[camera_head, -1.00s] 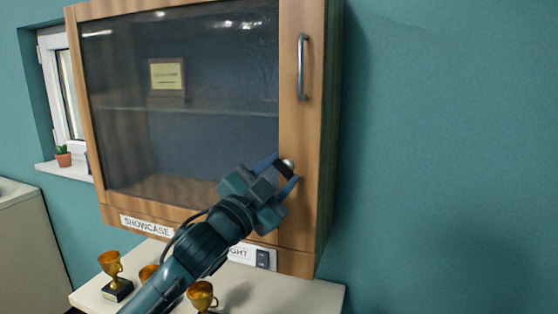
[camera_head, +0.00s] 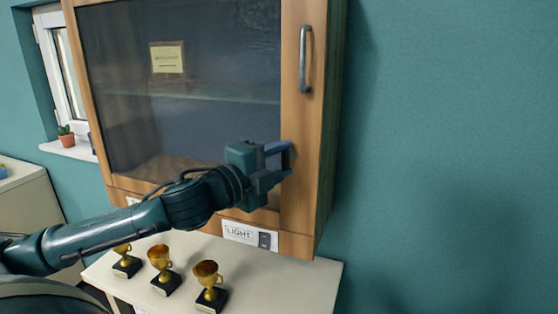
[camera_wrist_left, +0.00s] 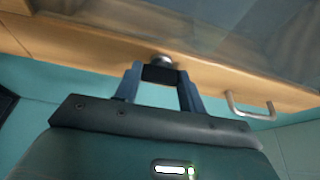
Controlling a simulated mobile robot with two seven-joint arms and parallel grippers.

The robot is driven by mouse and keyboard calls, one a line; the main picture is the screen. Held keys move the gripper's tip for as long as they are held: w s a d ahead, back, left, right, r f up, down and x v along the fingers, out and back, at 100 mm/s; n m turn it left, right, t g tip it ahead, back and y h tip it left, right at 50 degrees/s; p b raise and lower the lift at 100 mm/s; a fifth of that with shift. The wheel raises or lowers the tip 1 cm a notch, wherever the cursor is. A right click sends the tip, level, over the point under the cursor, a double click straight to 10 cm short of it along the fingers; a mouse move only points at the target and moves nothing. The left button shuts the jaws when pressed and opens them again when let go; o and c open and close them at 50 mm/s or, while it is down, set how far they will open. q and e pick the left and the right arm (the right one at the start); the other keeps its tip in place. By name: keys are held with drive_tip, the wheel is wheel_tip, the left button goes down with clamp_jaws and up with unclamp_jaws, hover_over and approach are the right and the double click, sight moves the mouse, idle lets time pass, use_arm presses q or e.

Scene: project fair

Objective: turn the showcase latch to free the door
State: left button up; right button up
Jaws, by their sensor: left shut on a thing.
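The showcase (camera_head: 190,105) is a wooden wall cabinet with a glass door, which looks closed. A vertical metal handle (camera_head: 305,60) is on the door's right frame. My left gripper (camera_head: 289,158) is at the lower part of that frame, shut on the latch. In the head view the fingers hide the latch. The handle also shows there (camera_wrist_left: 250,108). The latch's exact angle cannot be told. My right gripper is not in view.
Below the showcase is a pale table (camera_head: 285,285) with gold trophies (camera_head: 208,285) on black bases. A light switch (camera_head: 264,240) with a label is on the cabinet's lower rail. A potted cactus (camera_head: 66,137) stands on the windowsill. The wall to the right is clear.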

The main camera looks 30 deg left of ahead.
use_arm(q)
drive_tip(key=shift+m, duration=0.3)
idle(0.4)
drive_tip(key=o, duration=1)
drive_tip(key=shift+a, duration=0.1)
